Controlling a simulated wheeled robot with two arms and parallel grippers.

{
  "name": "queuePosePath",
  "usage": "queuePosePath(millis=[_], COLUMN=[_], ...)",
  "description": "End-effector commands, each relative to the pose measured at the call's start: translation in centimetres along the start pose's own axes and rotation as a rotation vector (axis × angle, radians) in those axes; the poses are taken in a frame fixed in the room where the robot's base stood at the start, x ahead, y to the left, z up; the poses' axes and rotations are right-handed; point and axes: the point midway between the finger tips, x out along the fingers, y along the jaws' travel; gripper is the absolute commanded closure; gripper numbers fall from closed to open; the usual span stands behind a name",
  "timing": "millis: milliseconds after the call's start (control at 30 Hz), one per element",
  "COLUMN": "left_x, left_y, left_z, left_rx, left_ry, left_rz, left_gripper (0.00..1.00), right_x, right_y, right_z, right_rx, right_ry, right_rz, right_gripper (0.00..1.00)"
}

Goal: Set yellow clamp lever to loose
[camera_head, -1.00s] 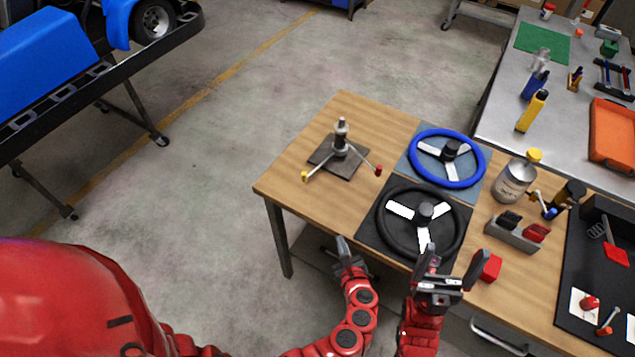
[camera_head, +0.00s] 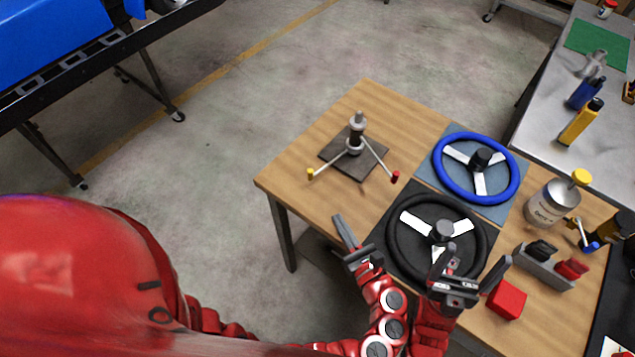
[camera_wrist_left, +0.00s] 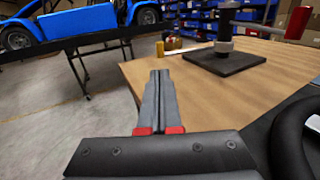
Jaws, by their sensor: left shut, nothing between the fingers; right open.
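The clamp post (camera_head: 356,135) stands upright on a dark square plate (camera_head: 345,158) on the wooden table. The yellow-tipped lever (camera_head: 328,166) points toward the table's left edge, its yellow knob (camera_head: 310,174) low over the wood. A red-tipped lever (camera_head: 380,160) points right. My left gripper (camera_head: 340,222) is shut and empty at the table's front edge, apart from the yellow lever. In the left wrist view my left fingers (camera_wrist_left: 160,78) are closed together, with the yellow knob (camera_wrist_left: 160,49) beyond them. My right gripper (camera_head: 476,258) is open and empty by the black steering wheel (camera_head: 392,240).
A blue steering wheel (camera_head: 440,178) lies behind the black one. A red block (camera_head: 506,299), a bottle (camera_head: 552,205) and a grey holder (camera_head: 540,268) stand to the right. The wood left of the plate is clear.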

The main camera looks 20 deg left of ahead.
Motion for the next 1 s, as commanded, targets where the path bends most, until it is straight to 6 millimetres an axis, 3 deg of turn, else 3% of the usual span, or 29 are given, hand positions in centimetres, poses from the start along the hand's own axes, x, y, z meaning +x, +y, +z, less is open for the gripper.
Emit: queuePosePath(millis=[600,800,1000], left_x=[11.4,13.2,13.4], left_y=[0.1,0.0,-0.1], left_z=[-0.6,-0.2,-0.1], left_rx=[-0.002,-0.001,0.000], left_ry=[0.001,0.001,0.001], left_rz=[0.001,-0.001,-0.005], left_gripper=[1.00,1.00,1.00], right_x=[-5.8,-6.4,-6.4], right_y=[-0.3,-0.3,-0.3], right_z=[1.0,1.1,1.1], right_rx=[0.000,0.000,0.000], right_ry=[0.000,0.000,0.000], right_rz=[0.000,0.000,0.000], right_gripper=[0.11,0.11,0.11])
